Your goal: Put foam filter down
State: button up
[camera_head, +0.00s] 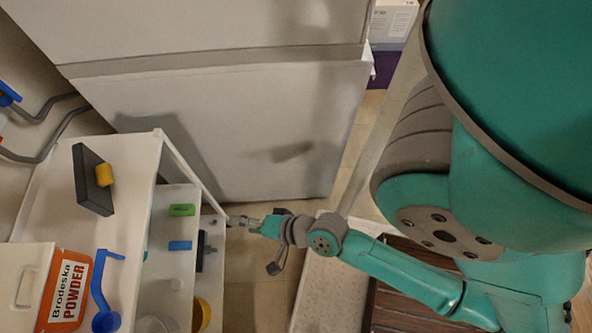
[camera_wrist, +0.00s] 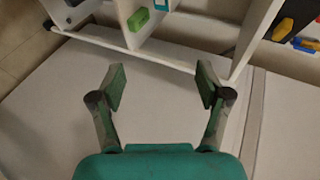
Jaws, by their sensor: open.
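My gripper (camera_head: 243,222) is beside the right edge of the white shelf unit (camera_head: 150,215). In the wrist view my gripper (camera_wrist: 162,84) is open, with nothing between its fingers. I cannot tell which item is the foam filter. A green block (camera_head: 182,210) and a blue block (camera_head: 180,245) lie on a lower shelf. They also show in the wrist view as the green block (camera_wrist: 138,19) and the blue block (camera_wrist: 162,4), beyond the fingers.
An orange and white powder box (camera_head: 70,290) and a blue long-handled tool (camera_head: 103,290) are on the top shelf. A yellow round container (camera_head: 202,313) is lower down. A large pale panel (camera_head: 240,120) stands behind the shelf unit. The shelf's edge is close to my fingers.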

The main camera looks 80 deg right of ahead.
jog(key=s+a+r+n+t, duration=0.1)
jog(key=s+r+n+t, duration=0.1)
jog(key=s+r+n, duration=0.9)
jog(key=s+n, duration=0.3)
jog(key=n, duration=0.2)
jog(key=shift+s+a+r+n, duration=0.25)
jog(key=shift+s+a+n, duration=0.05)
